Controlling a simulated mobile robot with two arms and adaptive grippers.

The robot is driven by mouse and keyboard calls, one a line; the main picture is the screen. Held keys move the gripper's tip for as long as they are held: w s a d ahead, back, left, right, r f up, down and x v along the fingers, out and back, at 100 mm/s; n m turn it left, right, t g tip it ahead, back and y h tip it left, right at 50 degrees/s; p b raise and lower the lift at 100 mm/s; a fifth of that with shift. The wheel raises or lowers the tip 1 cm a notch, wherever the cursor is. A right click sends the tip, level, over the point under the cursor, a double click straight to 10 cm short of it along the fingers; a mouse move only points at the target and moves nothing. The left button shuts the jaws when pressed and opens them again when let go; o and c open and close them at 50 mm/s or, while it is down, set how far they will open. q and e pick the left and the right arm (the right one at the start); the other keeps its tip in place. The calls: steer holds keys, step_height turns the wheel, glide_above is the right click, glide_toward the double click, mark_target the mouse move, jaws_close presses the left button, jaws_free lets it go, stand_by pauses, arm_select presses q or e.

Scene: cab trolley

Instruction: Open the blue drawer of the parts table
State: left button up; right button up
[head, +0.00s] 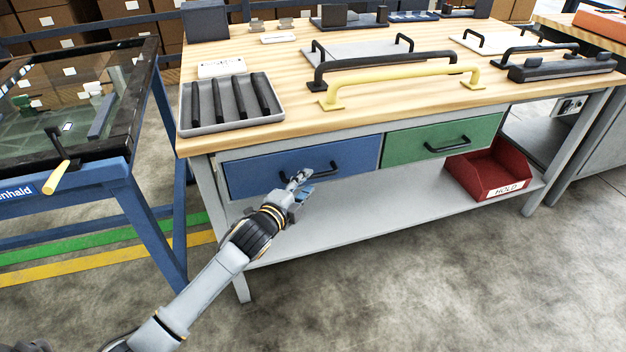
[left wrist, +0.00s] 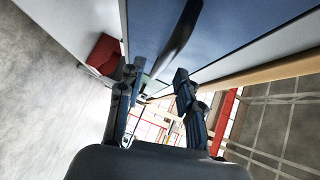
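The blue drawer (head: 255,174) is under the left part of the wooden-topped parts table (head: 300,128). Its front looks flush and shut. A black bar handle (head: 335,167) is on its front. My left gripper (head: 299,181) is in front of the drawer, at the left part of the handle. In the left wrist view, the two fingers (left wrist: 156,78) are spread apart. The handle (left wrist: 178,40) runs down the picture toward the gap between them, with the blue front (left wrist: 225,25) behind. I cannot tell whether a finger touches the handle. My right gripper is not in view.
A green drawer (head: 400,145) is right of the blue one. A red bin (head: 490,175) stands on the lower shelf (head: 350,212). A grey tray (head: 228,128) and a yellow handle (head: 400,74) are on the tabletop. A blue-framed trolley (head: 110,172) stands at left. The floor in front is clear.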

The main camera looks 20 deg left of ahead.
mark_target(311, 178)
arm_select(q)
steer(key=shift+b+x, duration=0.3)
steer(key=shift+x, duration=1.75)
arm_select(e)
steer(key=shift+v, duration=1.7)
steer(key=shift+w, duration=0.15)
arm_select(q)
jaws_close()
